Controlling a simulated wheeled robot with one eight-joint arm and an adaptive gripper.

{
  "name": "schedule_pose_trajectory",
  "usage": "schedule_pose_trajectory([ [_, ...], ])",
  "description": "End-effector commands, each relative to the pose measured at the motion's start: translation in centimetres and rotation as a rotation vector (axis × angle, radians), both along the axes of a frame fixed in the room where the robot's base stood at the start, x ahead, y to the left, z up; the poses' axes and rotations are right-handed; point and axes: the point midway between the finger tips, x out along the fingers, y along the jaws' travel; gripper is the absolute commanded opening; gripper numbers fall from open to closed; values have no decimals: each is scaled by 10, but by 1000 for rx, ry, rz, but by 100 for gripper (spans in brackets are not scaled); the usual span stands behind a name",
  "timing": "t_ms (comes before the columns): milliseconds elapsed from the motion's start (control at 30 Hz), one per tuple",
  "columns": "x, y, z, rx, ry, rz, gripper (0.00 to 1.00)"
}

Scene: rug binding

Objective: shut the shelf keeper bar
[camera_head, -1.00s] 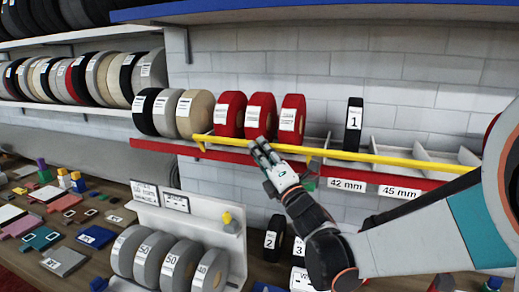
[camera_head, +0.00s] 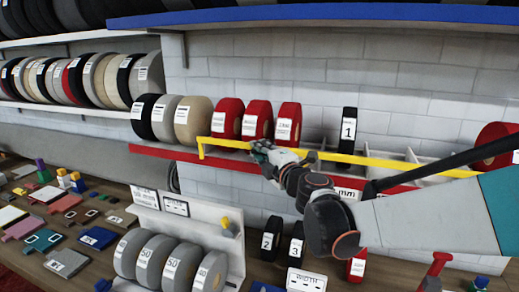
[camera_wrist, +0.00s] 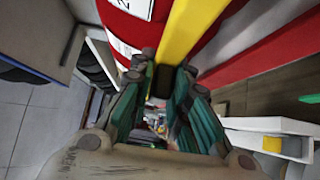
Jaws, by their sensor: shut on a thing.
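The yellow shelf keeper bar (camera_head: 365,160) runs along the front of the red-edged shelf (camera_head: 160,150), in front of the rolls. Its left end is bent down near the beige roll. My gripper (camera_head: 262,150) is at the bar, left of its middle, below the red rolls (camera_head: 258,118). In the wrist view the bar (camera_wrist: 190,30) runs down to my fingertips (camera_wrist: 165,75), which are shut on it. The exact contact is partly hidden by the fingers. My arm hides part of the shelf front and labels.
A black roll marked 1 (camera_head: 348,128) stands behind the bar, with empty divided slots to its right. A blue-edged shelf (camera_head: 330,16) is above. A white rack (camera_head: 232,255) with grey rolls (camera_head: 180,265) stands below on the bench. Numbered rolls (camera_head: 272,237) stand beside it.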

Motion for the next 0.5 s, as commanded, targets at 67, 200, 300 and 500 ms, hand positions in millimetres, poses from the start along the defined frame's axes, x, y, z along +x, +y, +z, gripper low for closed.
schedule_pose_trajectory([
  [67,1,0,1,4,14,0,0],
  [200,2,-1,1,11,31,0,0],
  [300,3,-1,1,14,36,0,0],
  [500,3,-1,1,16,39,0,0],
])
